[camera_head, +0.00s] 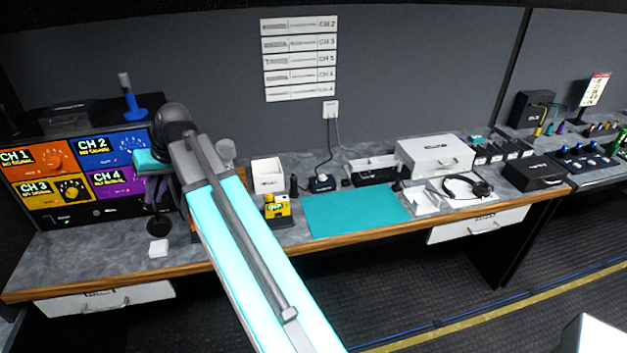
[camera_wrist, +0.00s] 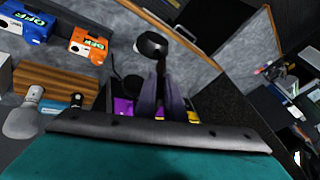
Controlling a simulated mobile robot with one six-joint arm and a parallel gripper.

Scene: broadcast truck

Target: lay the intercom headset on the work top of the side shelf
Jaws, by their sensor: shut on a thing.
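My gripper (camera_head: 153,188) is over the left part of the long grey work top, in front of the coloured monitors. In the wrist view its dark fingers (camera_wrist: 162,97) are shut on a black headset (camera_wrist: 150,43) with a round ear cup at the end of a thin band. In the head view the black cup (camera_head: 158,226) hangs below my gripper; most of the rest is hidden. A second black headset (camera_head: 467,187) lies on a white sheet at the right of the work top. Further right stands another surface (camera_head: 598,172); I cannot tell if it is the side shelf.
The monitors (camera_head: 80,180) stand at the back left. A small white block (camera_head: 158,248) lies near the front edge. A teal mat (camera_head: 355,212) is bare. A white case (camera_head: 436,154) and a black box (camera_head: 534,174) stand to the right. The right-hand surface carries several small items.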

